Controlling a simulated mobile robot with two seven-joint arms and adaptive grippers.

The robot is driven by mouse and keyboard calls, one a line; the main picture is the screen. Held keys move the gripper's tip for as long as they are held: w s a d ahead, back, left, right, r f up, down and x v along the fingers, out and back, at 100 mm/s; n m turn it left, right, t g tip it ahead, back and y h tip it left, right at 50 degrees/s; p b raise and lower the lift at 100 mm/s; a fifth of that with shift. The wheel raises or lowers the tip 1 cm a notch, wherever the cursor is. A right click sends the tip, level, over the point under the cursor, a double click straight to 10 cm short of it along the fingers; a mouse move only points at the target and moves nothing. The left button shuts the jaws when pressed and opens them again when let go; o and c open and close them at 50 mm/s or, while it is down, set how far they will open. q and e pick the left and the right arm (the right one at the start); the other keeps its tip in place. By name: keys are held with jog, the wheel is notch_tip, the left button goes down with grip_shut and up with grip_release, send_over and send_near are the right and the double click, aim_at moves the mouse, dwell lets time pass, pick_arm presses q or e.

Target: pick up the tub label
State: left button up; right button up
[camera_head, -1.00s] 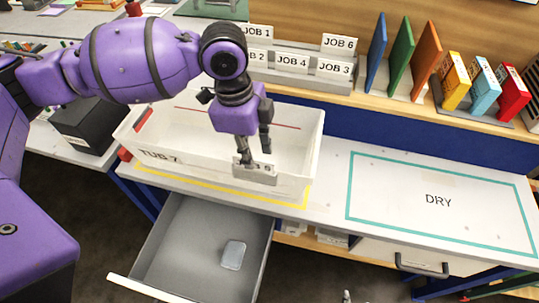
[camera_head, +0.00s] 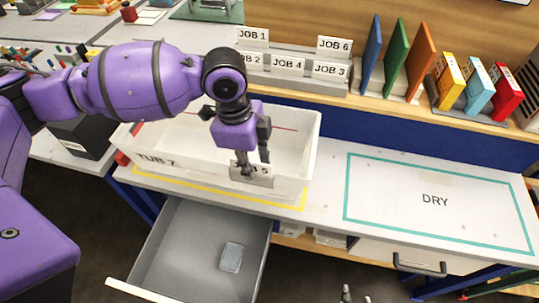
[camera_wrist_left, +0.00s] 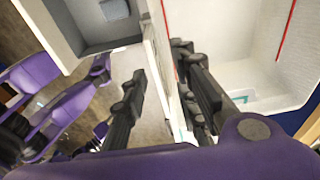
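The tub label, a small pale card reading partly "5" (camera_head: 262,177), hangs on the front wall of the white tub (camera_head: 150,172), which is marked "TUB 7". My left gripper (camera_head: 256,166) points down over the tub's front wall. One finger is in front of the label and hides part of its text; the other is on the inner side of the wall. In the left wrist view the left gripper's fingers (camera_wrist_left: 165,105) stand apart, with the thin wall and label edge (camera_wrist_left: 157,45) between them. Two dark tips of my right gripper (camera_head: 356,296) show apart at the bottom edge.
An open grey drawer (camera_head: 190,245) with a small pale box (camera_head: 231,257) lies below the tub. The "DRY" area (camera_head: 400,225) to the right is clear. A rack of job cards (camera_head: 290,78) stands behind the tub, with upright boards and boxes to its right.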

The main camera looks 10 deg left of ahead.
pick_arm(q)
jog(key=shift+f, duration=0.15)
dwell(0.3)
jog(key=shift+c, duration=0.4)
grip_shut()
